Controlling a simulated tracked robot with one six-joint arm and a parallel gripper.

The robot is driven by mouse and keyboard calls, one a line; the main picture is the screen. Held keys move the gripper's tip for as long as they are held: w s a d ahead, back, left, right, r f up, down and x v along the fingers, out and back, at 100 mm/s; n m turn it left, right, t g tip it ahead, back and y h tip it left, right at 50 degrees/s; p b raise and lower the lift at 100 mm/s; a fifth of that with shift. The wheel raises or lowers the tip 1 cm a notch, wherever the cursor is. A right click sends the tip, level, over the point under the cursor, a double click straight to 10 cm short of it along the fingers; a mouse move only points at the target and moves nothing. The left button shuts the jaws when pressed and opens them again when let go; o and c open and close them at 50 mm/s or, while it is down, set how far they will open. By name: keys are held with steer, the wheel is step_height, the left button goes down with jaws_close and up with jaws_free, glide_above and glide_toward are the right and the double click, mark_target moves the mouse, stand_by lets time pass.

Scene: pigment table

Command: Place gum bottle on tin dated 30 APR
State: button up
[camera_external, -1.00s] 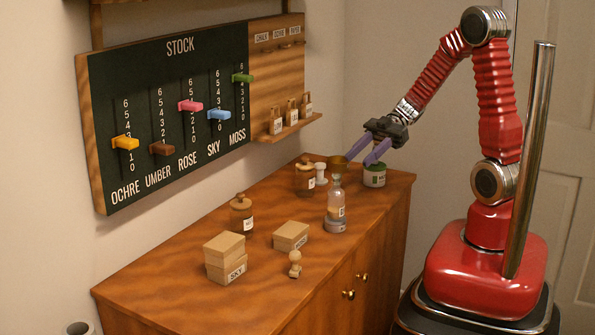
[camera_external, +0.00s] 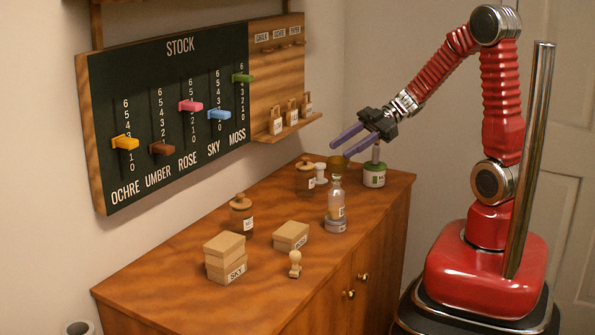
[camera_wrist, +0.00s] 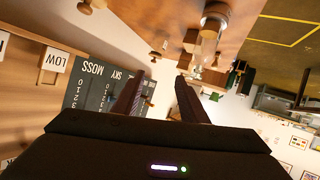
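The wrist view shows what looks like this bottle (camera_wrist: 207,46) at the top. A green tin (camera_external: 374,177) with a pale label stands at the right end, a slim grey upright piece on or behind it. The tins' dates are too small to read. My gripper (camera_external: 340,150) is open and empty, above and behind the bottle; its parted fingers (camera_wrist: 162,78) show in the wrist view.
A brass cup (camera_external: 337,164), a brown jar (camera_external: 305,178) and a white spool-like piece (camera_external: 320,172) stand below my gripper. Another brown jar (camera_external: 241,216), boxes (camera_external: 225,258) and a wooden stamp (camera_external: 295,264) stand further left. The stock board (camera_external: 180,115) hangs behind. The front left tabletop is clear.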

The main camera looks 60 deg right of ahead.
steer(key=w+d+r+m+t+h, duration=0.4)
steer(key=w+d+r+t+h, duration=0.2)
steer(key=w+r+h, duration=0.15)
steer(key=s+d+r+m+h, duration=0.4)
steer(key=d+m+h, duration=0.2)
steer(key=s+a+f+m+g+y, duration=0.1)
steer(key=s+a+f+m+g, duration=0.1)
steer(key=s, duration=0.8)
steer(key=s+a+f+m+g+y, duration=0.1)
steer(key=s+a+f+m+g, duration=0.1)
steer(key=s+a+f+g, duration=0.3)
steer(key=s+a, duration=0.2)
steer(key=s, duration=0.2)
steer(key=shift+s, duration=0.4)
